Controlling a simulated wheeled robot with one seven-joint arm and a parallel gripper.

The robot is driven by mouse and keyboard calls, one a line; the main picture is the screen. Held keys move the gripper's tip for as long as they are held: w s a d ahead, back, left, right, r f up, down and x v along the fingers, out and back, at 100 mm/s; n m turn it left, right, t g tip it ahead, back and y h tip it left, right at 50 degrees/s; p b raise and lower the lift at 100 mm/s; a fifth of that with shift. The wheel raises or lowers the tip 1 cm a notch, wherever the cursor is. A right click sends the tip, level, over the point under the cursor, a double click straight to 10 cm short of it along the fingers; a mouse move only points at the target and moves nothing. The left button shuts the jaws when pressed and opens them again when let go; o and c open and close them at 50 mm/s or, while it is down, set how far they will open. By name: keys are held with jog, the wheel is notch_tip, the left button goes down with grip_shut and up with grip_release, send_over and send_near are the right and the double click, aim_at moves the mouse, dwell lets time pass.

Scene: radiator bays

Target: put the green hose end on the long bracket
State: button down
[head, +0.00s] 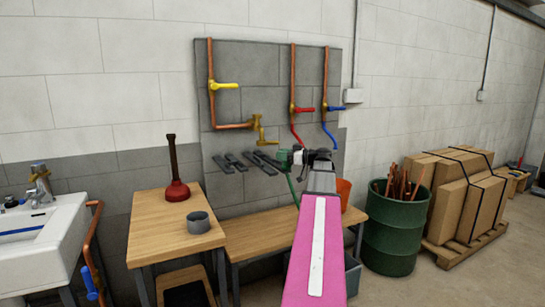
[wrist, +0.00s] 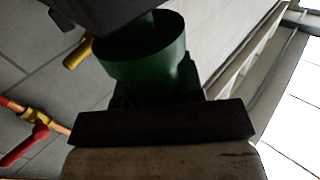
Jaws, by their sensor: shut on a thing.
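The green hose end (head: 283,156) is in my gripper (head: 297,157), in front of the grey wall panel. In the wrist view the hose end (wrist: 145,62) is a wide green cylinder between the dark jaws, its upper part partly hidden by one jaw. Green hose hangs below it in the head view. Dark grey brackets (head: 235,161) stick out of the panel just left of the hose end. The hose end looks apart from the brackets; the depth gap is unclear.
Copper pipes with yellow (head: 224,86), red (head: 303,109) and blue valve handles run up the panel above. A wooden bench (head: 262,232) stands below, with an orange bucket (head: 343,190). A table (head: 150,220) at left holds a plunger (head: 177,190) and grey cup (head: 198,222).

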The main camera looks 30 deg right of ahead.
jog(key=x, duration=0.4)
jog(key=shift+w+a+f, duration=0.2)
jog(key=shift+w+a, duration=0.05)
jog(key=shift+a, duration=0.05)
jog(key=shift+f, duration=0.25)
jog(key=c, duration=0.8)
grip_release()
jog(key=shift+o, duration=0.2)
jog(key=shift+r, duration=0.15)
jog(key=v, duration=1.2)
